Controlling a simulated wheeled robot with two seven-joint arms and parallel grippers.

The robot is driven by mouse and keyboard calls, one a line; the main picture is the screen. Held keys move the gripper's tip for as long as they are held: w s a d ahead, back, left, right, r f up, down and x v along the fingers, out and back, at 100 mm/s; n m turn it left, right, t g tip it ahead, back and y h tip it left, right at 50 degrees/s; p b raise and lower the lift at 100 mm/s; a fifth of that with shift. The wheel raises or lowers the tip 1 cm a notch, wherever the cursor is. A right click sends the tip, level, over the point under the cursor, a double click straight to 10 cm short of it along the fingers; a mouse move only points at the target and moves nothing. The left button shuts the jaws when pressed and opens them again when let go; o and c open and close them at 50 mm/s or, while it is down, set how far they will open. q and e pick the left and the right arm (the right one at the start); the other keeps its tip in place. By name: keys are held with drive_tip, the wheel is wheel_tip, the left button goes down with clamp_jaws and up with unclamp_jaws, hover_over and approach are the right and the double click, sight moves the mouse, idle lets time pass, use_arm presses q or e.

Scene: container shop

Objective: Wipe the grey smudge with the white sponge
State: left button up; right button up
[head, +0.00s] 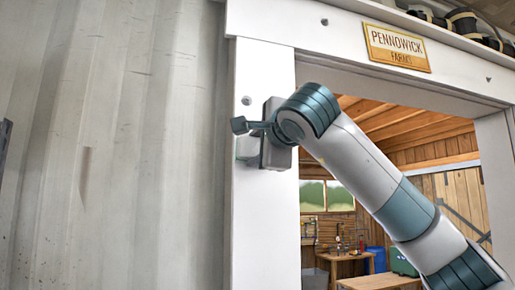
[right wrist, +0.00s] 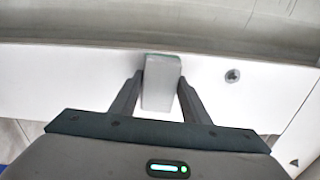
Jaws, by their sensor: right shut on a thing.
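My right gripper (head: 252,134) is at the white door post, with its arm coming in from the lower right. It is shut on the white sponge (head: 247,147), a small block that looks pale grey here. In the right wrist view the sponge (right wrist: 160,82) stands between the two dark fingers of the gripper (right wrist: 160,95). Its far end is at the white post (right wrist: 70,78); I cannot tell whether it touches. I cannot make out the grey smudge; the sponge and gripper cover part of the post. My left gripper is not recognisable in view.
A pale corrugated wall (head: 110,150) fills the left. Bolt heads (head: 246,100) dot the white frame. A "Pennowick Farms" sign (head: 397,48) hangs on the lintel. Through the opening are a wooden table (head: 346,257) and a blue barrel (head: 376,258). A dark sliver (head: 4,140), unclear, shows at the left edge.

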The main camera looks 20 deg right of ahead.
drive_tip(key=shift+f, duration=0.1)
drive_tip(key=shift+s+b, duration=0.2)
drive_tip(key=shift+b, duration=0.1)
drive_tip(key=shift+s+f+b, duration=0.1)
drive_tip(key=shift+s+b, duration=0.35)
drive_tip(key=shift+s, duration=0.2)
drive_tip(key=shift+s+d+b, duration=0.1)
drive_tip(key=shift+s+b, duration=0.75)
drive_tip(key=shift+s, duration=0.9)
drive_tip(key=shift+s+r, duration=0.2)
drive_tip(key=shift+s, duration=0.1)
drive_tip(key=shift+s, duration=0.1)
